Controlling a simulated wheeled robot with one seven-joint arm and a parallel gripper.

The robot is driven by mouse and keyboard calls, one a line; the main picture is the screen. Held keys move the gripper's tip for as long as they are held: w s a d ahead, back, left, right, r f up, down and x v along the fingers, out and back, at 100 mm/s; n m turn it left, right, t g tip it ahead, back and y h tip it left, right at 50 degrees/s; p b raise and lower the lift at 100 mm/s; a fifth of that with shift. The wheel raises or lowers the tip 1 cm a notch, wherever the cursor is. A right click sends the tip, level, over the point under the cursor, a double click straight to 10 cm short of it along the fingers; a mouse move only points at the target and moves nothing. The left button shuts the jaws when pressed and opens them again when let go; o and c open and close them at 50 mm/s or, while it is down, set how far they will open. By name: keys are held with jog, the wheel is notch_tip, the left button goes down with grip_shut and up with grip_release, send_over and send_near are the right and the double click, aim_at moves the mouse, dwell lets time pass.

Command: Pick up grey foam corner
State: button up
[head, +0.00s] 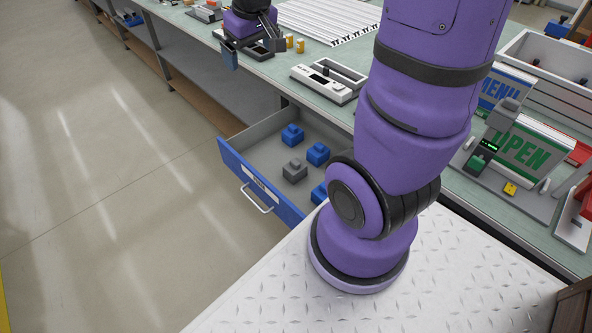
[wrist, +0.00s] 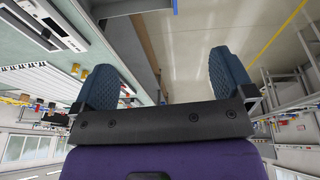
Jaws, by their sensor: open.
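The grey foam corner (head: 295,171) lies in an open blue-fronted drawer (head: 232,166), near its front side. It is a small block with a raised knob. Several similar blue foam corners share the drawer; one (head: 292,134) is behind it, another (head: 318,153) to its right, and a third (head: 319,193) is partly hidden by my arm. My gripper (head: 246,54) is above the bench edge, beyond the drawer and well apart from the grey corner. In the wrist view my gripper (wrist: 163,66) is open, its two blue fingers wide apart with nothing between them. That view does not show the grey corner.
The green bench top (head: 330,60) holds a grey-white fixture (head: 330,80), small orange-yellow cylinders (head: 295,43) and a white slatted panel (head: 325,18). MENU (head: 500,88) and OPEN (head: 530,150) signs stand at right. The floor (head: 110,170) left of the drawer is clear.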

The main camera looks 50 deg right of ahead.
jog(key=w+d+f+g, duration=0.1)
jog(key=w+d+f, duration=0.15)
jog(key=f, duration=0.35)
jog(key=w+d+f, duration=0.2)
jog(key=d+f, duration=0.1)
jog(key=f, duration=0.2)
jog(key=g, duration=0.1)
send_over(296, 169)
jog(key=w, duration=0.4)
notch_tip(296, 169, down, 20)
jog(key=shift+g+y, duration=0.4)
jog(key=s+f, duration=0.1)
jog(key=f, duration=0.3)
jog(key=d+f, duration=0.1)
jog(key=f, duration=0.3)
jog(key=s+f, duration=0.1)
jog(key=f, duration=0.3)
jog(key=shift+s+d+f, duration=0.15)
jog(key=shift+s+f, duration=0.1)
jog(key=shift+s, duration=0.1)
jog(key=shift+f, duration=3.3)
jog(key=c, duration=0.8)
jog(key=shift+r, duration=0.1)
jog(key=shift+r, duration=4.95)
